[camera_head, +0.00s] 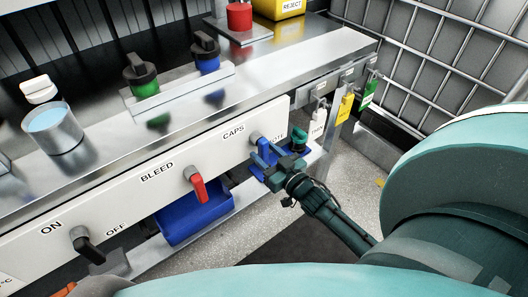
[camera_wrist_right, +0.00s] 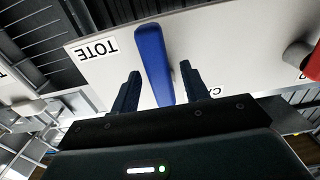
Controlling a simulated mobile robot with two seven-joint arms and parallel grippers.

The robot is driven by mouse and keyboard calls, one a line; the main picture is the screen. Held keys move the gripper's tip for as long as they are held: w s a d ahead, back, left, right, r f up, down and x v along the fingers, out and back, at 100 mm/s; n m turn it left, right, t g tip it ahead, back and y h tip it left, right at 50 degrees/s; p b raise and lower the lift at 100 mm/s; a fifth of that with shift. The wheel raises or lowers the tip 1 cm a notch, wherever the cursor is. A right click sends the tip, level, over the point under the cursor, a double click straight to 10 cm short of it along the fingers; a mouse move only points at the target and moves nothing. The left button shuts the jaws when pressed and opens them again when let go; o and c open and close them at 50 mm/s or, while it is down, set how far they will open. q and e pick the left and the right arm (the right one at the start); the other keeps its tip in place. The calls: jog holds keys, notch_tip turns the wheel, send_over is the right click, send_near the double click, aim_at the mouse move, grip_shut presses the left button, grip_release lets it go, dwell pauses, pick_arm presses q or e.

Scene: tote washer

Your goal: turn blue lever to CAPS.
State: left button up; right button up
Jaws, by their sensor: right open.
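The blue lever (camera_head: 256,138) is on the white front panel, between the CAPS label (camera_head: 233,131) and the partly hidden TOTE label (camera_head: 278,137). My right gripper (camera_head: 266,159) is at the lever and hides part of it. In the right wrist view the blue lever (camera_wrist_right: 153,60) stands between the two dark fingertips of my right gripper (camera_wrist_right: 160,80). The fingers are open, with a visible gap on each side of the lever. The TOTE label (camera_wrist_right: 98,46) shows upside down left of it. My left gripper is not in view.
A red lever (camera_head: 196,184) by BLEED and a black lever (camera_head: 86,245) by ON and OFF share the panel. A blue bin (camera_head: 190,219) sits below. Bottles and a metal beaker (camera_head: 55,130) stand on the ledge above. White, yellow and green tags hang right of the panel.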

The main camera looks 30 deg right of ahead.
jog(key=shift+w, duration=0.65)
grip_shut()
jog(key=shift+a, duration=0.1)
